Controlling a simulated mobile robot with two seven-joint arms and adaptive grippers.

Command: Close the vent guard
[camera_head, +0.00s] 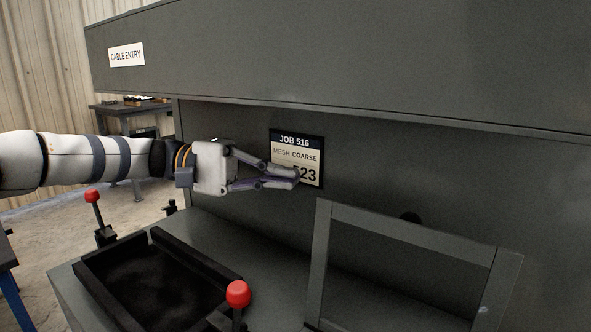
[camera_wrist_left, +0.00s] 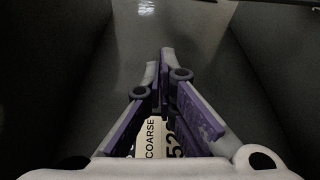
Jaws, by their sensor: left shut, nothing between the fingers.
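A grey rectangular frame (camera_head: 318,255), which looks like the vent guard, stands raised at the lower right in the head view. Its lower part is cut off by the picture edge. My left gripper (camera_head: 296,179) is shut and empty, to the upper left of the frame and apart from it. Its fingers are in front of a job card (camera_head: 295,140) on the grey back wall and cover part of its number. In the left wrist view the fingers (camera_wrist_left: 168,62) are nearly together, with the card partly seen behind them. My right gripper is not in view.
A black-rimmed opening or tray (camera_head: 115,243) is at the lower left of the bench. Red-knobbed levers stand beside it, one at its left (camera_head: 92,196) and one at its right (camera_head: 238,294). A grey overhang labelled "CABLE ENTRY" (camera_head: 126,56) runs above my arm.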

